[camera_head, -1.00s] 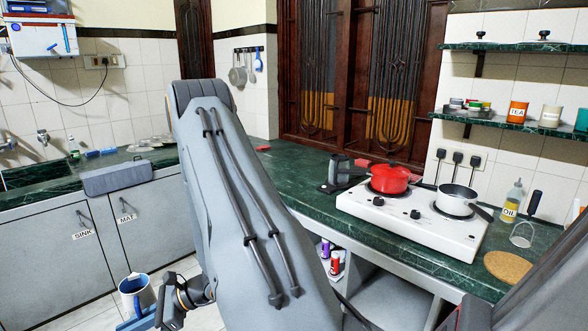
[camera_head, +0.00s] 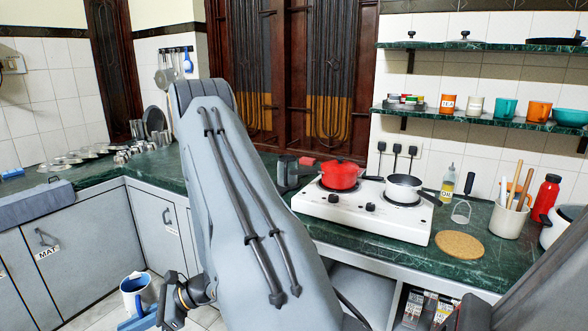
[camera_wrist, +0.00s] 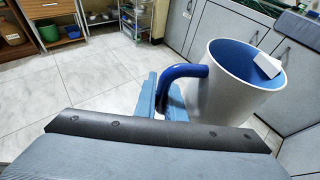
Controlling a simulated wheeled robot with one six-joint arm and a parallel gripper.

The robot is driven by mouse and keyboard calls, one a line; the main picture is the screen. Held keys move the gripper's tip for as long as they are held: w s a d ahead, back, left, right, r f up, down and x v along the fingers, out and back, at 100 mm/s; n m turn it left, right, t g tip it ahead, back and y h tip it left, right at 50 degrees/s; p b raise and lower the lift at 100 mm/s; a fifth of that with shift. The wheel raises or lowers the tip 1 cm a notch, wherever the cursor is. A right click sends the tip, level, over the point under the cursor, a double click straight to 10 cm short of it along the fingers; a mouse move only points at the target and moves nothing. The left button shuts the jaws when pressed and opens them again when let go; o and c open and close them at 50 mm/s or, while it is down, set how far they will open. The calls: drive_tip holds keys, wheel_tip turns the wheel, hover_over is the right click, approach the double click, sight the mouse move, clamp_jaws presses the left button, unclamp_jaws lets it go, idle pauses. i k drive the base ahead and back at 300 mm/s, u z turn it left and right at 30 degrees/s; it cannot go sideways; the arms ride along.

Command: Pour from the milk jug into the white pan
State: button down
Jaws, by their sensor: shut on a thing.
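The milk jug is white outside and blue inside, with a blue handle. It is low at the lower left in the head view (camera_head: 138,294) and large in the wrist view (camera_wrist: 235,90). My gripper (camera_wrist: 165,98) is shut on its blue handle and holds it upright, away from the counter. A small white piece shows in the jug's mouth. My gripper also shows at the bottom in the head view (camera_head: 150,312). The white pan (camera_head: 403,190) sits on the right burner of the white stove (camera_head: 360,212), far from the jug, its dark handle pointing right.
A red pot (camera_head: 341,176) is on the left burner. An oil bottle (camera_head: 447,184), cork mat (camera_head: 459,245) and utensil holder (camera_head: 508,219) stand right of the stove. A shelf (camera_head: 480,118) hangs above. My arm hides part of the green counter (camera_head: 170,165).

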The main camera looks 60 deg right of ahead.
sight(404, 189)
drive_tip(key=z, duration=2.55)
